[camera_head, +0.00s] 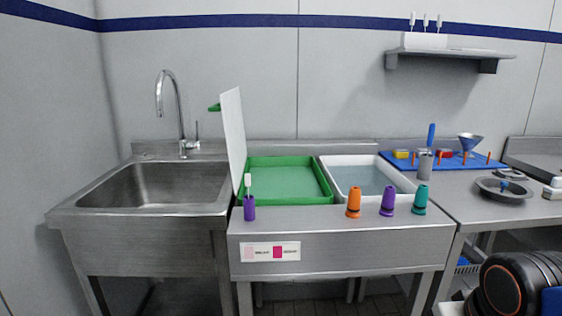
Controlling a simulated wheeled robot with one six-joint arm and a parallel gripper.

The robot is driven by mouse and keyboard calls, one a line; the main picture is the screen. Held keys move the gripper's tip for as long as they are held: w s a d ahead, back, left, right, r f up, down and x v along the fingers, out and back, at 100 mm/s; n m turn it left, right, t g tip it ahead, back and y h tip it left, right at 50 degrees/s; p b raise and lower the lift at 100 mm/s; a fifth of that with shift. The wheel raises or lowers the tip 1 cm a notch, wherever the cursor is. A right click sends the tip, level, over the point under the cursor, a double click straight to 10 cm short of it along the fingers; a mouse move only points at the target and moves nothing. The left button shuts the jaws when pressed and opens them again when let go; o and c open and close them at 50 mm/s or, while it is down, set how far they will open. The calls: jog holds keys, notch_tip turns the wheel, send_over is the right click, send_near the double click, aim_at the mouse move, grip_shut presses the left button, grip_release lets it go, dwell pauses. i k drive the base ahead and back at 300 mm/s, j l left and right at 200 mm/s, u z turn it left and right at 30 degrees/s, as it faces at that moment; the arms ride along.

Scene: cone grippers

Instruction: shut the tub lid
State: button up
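A green tub (327,184) with a pale green inside sits on the steel counter right of the sink. Its white lid (233,135) stands open, nearly upright and leaning slightly left, along the tub's left side. A green tab (214,108) sticks out to the left near the lid's top. The inside of the tub looks empty. My gripper is not in view; a dark, rounded part with orange trim at the bottom right seems to be my arm.
A purple cone with a white stick (249,208) stands before the tub's front left corner. A white basin (345,188) adjoins on the right, with orange (353,203), purple (388,202) and teal (420,200) cones in front. A steel sink (155,187) and tap (181,125) are left.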

aim_at(230, 104)
jog(key=j+u, duration=0.15)
jog(key=j, duration=1.45)
jog(key=i+j, duration=0.25)
jog(key=j, duration=0.1)
